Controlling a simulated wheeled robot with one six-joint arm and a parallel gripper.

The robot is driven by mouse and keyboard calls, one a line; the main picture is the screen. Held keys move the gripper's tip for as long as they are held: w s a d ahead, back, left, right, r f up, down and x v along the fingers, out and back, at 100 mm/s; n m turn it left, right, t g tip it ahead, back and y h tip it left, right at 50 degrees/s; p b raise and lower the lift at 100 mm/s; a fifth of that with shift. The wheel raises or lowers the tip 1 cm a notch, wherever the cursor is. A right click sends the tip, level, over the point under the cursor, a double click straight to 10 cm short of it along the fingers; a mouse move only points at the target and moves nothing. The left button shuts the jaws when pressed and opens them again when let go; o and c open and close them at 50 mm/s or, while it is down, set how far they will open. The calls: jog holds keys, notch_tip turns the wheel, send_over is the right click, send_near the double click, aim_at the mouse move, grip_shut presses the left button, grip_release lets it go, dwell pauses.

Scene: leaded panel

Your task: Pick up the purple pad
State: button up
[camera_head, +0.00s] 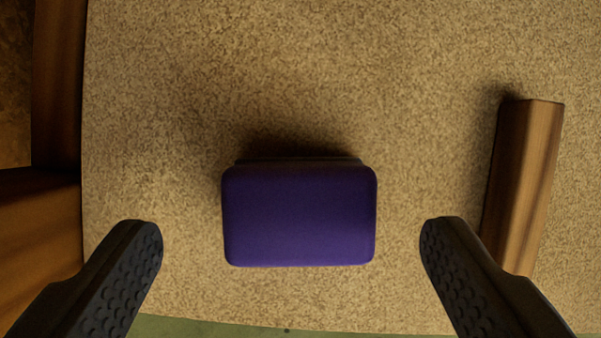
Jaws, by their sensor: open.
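The purple pad (300,216) is a rounded rectangular block with a darker lower layer showing along its far edge. It lies on a speckled tan board (200,80), in the middle of the view. My gripper (291,235) is open, with one dark textured finger to the left of the pad and one to the right. Both fingers are apart from the pad, with a clear gap on each side. The pad's near side is not visible from this angle.
A wooden bar (525,170) lies on the board at the right, partly behind my right finger. Dark wooden pieces (58,80) run along the board's left edge. A green surface (250,328) shows past the near edge. The board beyond the pad is clear.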

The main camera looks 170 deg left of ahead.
aim_at(300, 224)
jog(key=shift+x, duration=2.05)
jog(key=shift+s+d, duration=0.1)
jog(key=shift+s, duration=0.05)
jog(key=c, duration=1.1)
notch_tip(300, 224, up, 18)
jog(key=shift+o, duration=0.9)
jog(key=shift+c, duration=0.3)
